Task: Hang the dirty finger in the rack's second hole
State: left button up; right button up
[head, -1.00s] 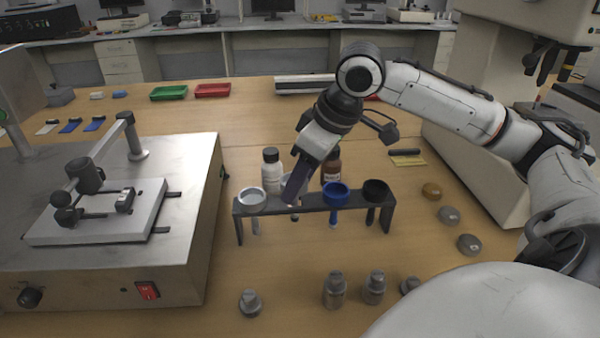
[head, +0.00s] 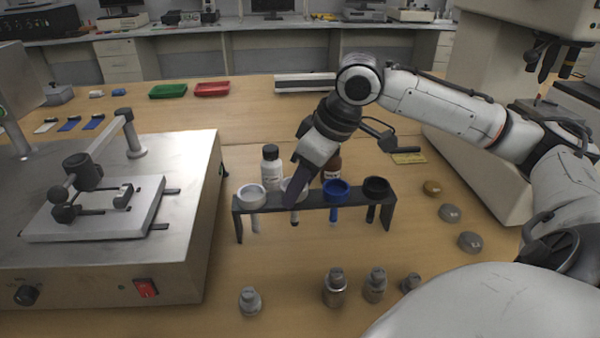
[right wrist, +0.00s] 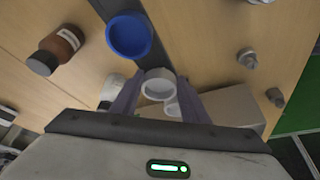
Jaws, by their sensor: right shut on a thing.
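The dark rack (head: 312,201) stands on the table with cups in a row. A pale cup-shaped finger (head: 294,184) is at the second hole from the left, its stem showing below the bar. My right gripper (head: 291,198) is shut on this finger. In the right wrist view, its pale rim (right wrist: 158,83) lies between the gripper's two fingers. A whitish finger (head: 251,196) hangs in the first hole, a blue one (head: 335,191) in the third and a black one (head: 376,188) in the fourth. Whether the held finger's rim rests on the bar is hidden. My left gripper is out of view.
A white bottle (head: 271,168) and a brown bottle (head: 332,165) stand behind the rack. Small metal weights (head: 335,288) stand in front, with more at right. A large metal device (head: 110,230) fills the left.

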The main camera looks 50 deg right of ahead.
jog(key=o, duration=1.7)
jog(key=shift+p+v, duration=0.45)
jog(key=shift+v, duration=3.1)
